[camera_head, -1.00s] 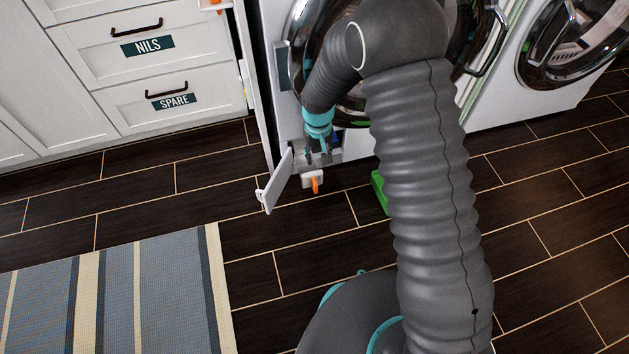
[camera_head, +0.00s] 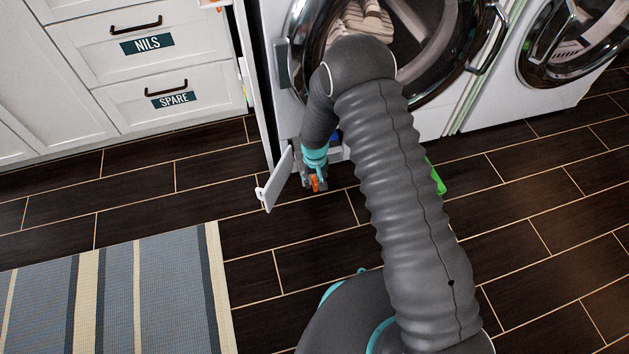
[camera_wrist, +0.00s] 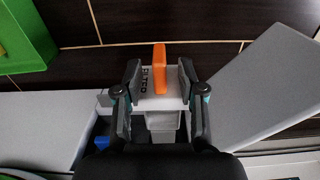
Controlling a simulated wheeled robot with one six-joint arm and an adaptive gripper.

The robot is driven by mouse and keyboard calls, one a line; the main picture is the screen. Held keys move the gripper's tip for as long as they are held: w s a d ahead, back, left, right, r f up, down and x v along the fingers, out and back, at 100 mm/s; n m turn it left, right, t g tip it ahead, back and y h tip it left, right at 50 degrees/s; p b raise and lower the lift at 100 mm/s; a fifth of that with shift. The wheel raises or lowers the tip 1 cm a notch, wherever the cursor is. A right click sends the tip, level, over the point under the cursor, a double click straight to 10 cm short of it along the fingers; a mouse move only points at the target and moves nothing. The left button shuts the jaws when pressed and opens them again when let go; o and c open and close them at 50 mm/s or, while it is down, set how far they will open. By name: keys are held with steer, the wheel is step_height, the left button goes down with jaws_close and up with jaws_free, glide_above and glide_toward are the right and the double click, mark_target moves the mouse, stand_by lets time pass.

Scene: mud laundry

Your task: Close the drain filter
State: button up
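The drain filter has an orange upright handle (camera_wrist: 159,68) on a white front piece (camera_wrist: 150,102) with dark lettering. In the wrist view it sticks out from the opening low on the washer. In the head view its orange handle (camera_head: 315,183) shows low at the washer's front, with my gripper (camera_head: 314,180) right at it. In the wrist view my gripper (camera_wrist: 160,76) has one finger on each side of the handle, with visible gaps to it. Whether the fingers touch the white piece's sides is unclear. The white flap (camera_head: 276,180) stands open left of the filter; it also shows in the wrist view (camera_wrist: 268,88).
The washer (camera_head: 284,122) with its round door (camera_head: 435,65) is behind my arm. A green object (camera_head: 437,178) lies on the floor right of my arm. White drawers (camera_head: 130,90) stand at the left. A striped rug (camera_head: 120,295) lies front left. Dark floor between is clear.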

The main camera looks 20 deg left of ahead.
steer(key=shift+f, duration=0.55)
jaws_close()
